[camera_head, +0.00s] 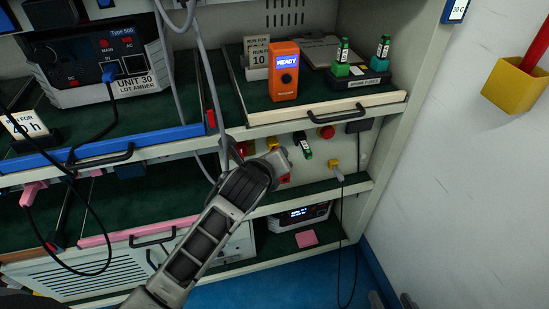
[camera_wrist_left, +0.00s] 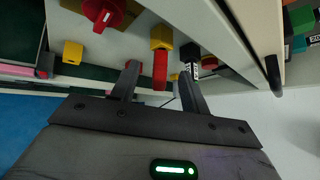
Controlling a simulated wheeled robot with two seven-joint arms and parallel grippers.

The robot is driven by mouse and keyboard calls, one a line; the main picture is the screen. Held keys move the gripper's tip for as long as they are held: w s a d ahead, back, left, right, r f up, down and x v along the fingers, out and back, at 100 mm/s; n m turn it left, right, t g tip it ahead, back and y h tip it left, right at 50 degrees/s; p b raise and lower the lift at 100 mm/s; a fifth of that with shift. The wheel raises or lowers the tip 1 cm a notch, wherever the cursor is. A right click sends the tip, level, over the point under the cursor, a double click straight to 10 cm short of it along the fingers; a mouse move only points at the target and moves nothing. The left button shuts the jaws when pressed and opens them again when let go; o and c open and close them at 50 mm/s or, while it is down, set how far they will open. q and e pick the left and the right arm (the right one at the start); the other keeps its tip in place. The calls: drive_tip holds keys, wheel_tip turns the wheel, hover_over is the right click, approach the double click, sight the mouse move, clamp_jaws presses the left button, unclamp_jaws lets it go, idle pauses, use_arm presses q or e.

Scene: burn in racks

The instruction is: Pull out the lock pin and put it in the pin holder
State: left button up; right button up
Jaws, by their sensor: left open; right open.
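A red bar, seemingly the lock pin (camera_wrist_left: 160,72), sticks out of a yellow block (camera_wrist_left: 161,38) on the panel in the left wrist view. My left gripper (camera_wrist_left: 162,88) is open, its fingers on either side of the bar with gaps. In the head view the hand of my left gripper (camera_head: 270,168) is at the lower panel and hides the bar. A second yellow block (camera_wrist_left: 72,52) is to the left in the wrist view; I cannot tell if it is the pin holder. My right gripper (camera_head: 391,300) shows only fingertips at the bottom edge, open and empty.
A drawer handle (camera_wrist_left: 272,75) is close on the right in the wrist view. A red knob (camera_wrist_left: 105,12) and a black-green plug (camera_wrist_left: 190,55) flank the bar. An orange READY device (camera_head: 284,75) stands above. A yellow cup (camera_head: 515,87) hangs on the wall. Cables hang left.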

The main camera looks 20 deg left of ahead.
use_arm(q)
drive_tip(key=shift+x, duration=1.8)
clamp_jaws()
